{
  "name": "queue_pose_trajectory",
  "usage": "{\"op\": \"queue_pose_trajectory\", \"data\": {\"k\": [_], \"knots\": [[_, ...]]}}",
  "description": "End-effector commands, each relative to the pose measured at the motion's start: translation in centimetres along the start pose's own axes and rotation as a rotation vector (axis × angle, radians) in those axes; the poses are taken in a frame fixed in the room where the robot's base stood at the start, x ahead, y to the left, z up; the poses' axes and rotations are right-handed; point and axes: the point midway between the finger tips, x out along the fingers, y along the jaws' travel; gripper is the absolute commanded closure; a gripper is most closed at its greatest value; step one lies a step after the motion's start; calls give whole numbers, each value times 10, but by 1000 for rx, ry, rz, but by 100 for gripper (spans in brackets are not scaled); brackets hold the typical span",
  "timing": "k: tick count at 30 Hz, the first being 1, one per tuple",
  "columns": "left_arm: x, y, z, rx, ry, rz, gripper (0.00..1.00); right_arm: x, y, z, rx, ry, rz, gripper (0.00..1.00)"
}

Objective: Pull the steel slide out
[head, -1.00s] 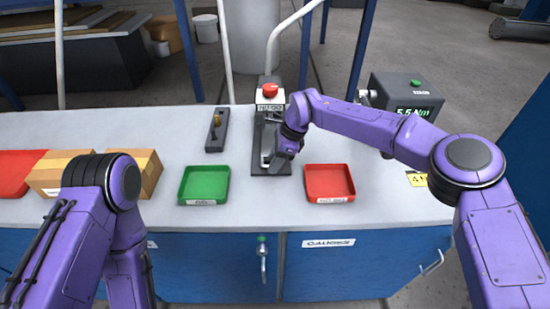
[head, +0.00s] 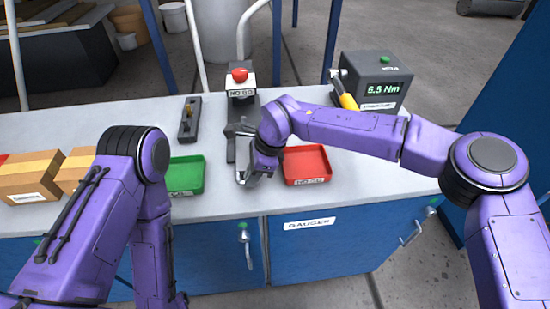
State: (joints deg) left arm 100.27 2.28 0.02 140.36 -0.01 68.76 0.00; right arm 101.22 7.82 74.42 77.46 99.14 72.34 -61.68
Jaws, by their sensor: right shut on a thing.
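The steel slide (head: 241,177) shows as a small bright piece at the front end of a dark gauge fixture (head: 231,149), near the bench's front edge. My right gripper (head: 251,175) is shut on it, and the wrist hides much of the slide and the fixture's right side. The fixture's rear block carries a red knob (head: 239,75) and a "NO GO" label. My left arm hangs down at the left; its gripper is out of view.
A red tray (head: 325,166) stands close right of my right gripper. A green tray (head: 186,190) lies left of the fixture, partly behind my left arm. A dark block with a brass part (head: 189,120) stands behind it. A torque meter (head: 383,71) reading 6.5 Nm is at back right.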

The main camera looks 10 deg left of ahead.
Motion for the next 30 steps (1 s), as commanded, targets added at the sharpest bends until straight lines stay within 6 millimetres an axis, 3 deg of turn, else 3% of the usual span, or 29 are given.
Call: {"op": "queue_pose_trajectory", "data": {"k": [11,12,13,14,23,26,30], "knots": [[0,0,0,0,0,-1,25,2,4,6,-12,2,1,100],[0,0,0,0,0,-1,25,2,4,6,-12,2,1,75],[0,0,0,0,0,-1,25,2,4,6,-12,1,1,65],[0,0,0,0,0,-1,25,2,4,6,-12,1,1,62],[0,0,0,0,0,-1,25,-1,4,5,-9,1,1,62],[5,0,2,0,0,-1,25,-13,3,4,-10,0,-2,62],[12,1,5,0,0,-1,25,-46,3,4,-9,0,-3,62]]}}
